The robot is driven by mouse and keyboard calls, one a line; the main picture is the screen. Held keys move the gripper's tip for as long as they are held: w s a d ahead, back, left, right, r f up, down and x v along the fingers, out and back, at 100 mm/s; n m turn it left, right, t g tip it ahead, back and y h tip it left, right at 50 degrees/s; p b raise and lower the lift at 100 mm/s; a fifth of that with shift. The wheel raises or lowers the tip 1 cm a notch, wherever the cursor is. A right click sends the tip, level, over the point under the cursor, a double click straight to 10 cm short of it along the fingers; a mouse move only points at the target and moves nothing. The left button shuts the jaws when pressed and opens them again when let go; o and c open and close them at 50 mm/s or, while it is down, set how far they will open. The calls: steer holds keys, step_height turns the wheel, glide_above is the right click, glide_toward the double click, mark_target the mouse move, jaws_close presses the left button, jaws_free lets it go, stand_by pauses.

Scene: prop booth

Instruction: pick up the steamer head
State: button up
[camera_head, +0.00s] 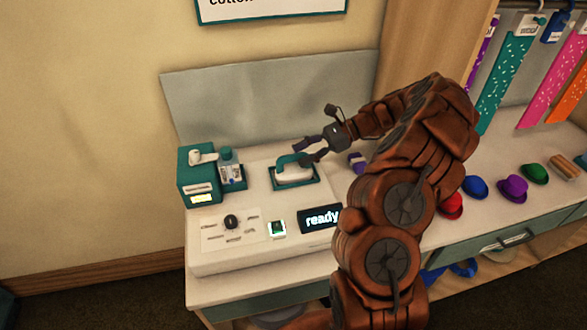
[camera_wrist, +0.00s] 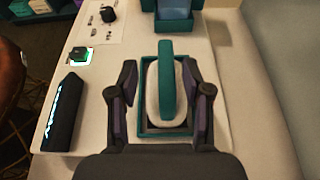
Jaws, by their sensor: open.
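The steamer head (camera_head: 294,174) has a white body and a teal handle. It sits in a shallow teal tray (camera_head: 316,182) on the white counter unit. In the wrist view the steamer head (camera_wrist: 166,92) lies between my fingers, its handle running lengthwise over the white body. My gripper (camera_head: 309,152) is open just above and to the right of it in the head view. In the wrist view my gripper's fingers (camera_wrist: 165,85) stand on either side of the tray with gaps. I cannot tell their exact height above it.
A teal machine (camera_head: 197,178) with a bottle (camera_head: 227,168) stands left of the tray. A dark "ready" display (camera_head: 320,218), a green-lit switch (camera_head: 277,228) and a black knob (camera_head: 231,222) are in front. Small coloured hats (camera_head: 513,188) line the counter at right. A grey panel (camera_head: 265,100) rises behind.

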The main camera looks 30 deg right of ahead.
mark_target(283, 161)
steer(key=x, duration=0.1)
steer(key=p+x, duration=0.1)
steer(key=x, duration=0.1)
steer(key=p+x, duration=0.1)
steer(key=x, duration=0.1)
steer(key=shift+w+r, duration=0.15)
steer(key=shift+w, duration=0.2)
steer(key=shift+a+f, duration=0.15)
steer(key=shift+f, duration=0.05)
jaws_close()
